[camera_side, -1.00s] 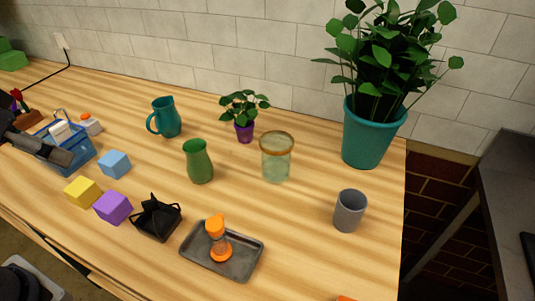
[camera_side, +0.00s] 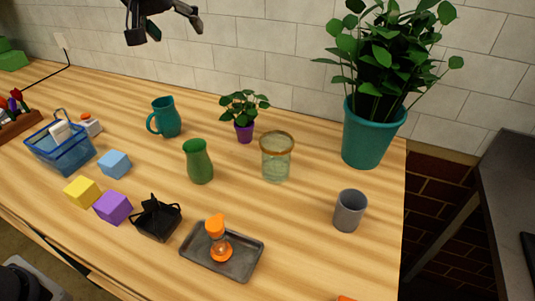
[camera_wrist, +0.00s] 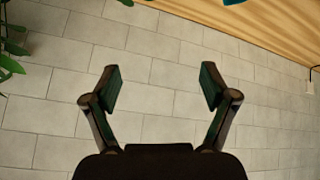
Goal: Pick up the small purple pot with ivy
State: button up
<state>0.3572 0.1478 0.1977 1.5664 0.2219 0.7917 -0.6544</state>
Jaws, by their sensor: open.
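The small purple pot with ivy (camera_side: 244,132) stands upright on the wooden table near the back wall, in the side view. Its green leaves spread above the purple pot. My gripper (camera_side: 166,38) is at the top of the side view, high above the table, up and to the left of the pot. In the wrist view my gripper (camera_wrist: 160,88) is open and empty, with tiled wall behind its fingers. Green leaves (camera_wrist: 12,50) show at the left edge of the wrist view; I cannot tell which plant they belong to.
Close around the pot are a teal pitcher (camera_side: 166,118), a green vase (camera_side: 199,162) and a glass jar (camera_side: 276,165). A large teal planter (camera_side: 368,140) stands right. A grey cup (camera_side: 349,211), metal tray (camera_side: 240,266), blue basket (camera_side: 75,156) and coloured blocks (camera_side: 114,207) are farther out.

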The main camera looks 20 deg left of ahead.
jog(key=w+d+f+m, duration=0.1)
jog(key=w+d+f, duration=0.4)
jog(key=d+f, duration=0.1)
jog(key=m+g, duration=0.1)
send_near(243, 105)
jog(key=x, duration=0.5)
jog(key=shift+w+r, duration=0.1)
jog(key=shift+r, duration=0.05)
jog(key=x, duration=0.5)
jog(key=shift+a+f, duration=0.1)
jog(key=shift+f, duration=0.3)
jog(key=shift+r, duration=0.1)
grip_shut()
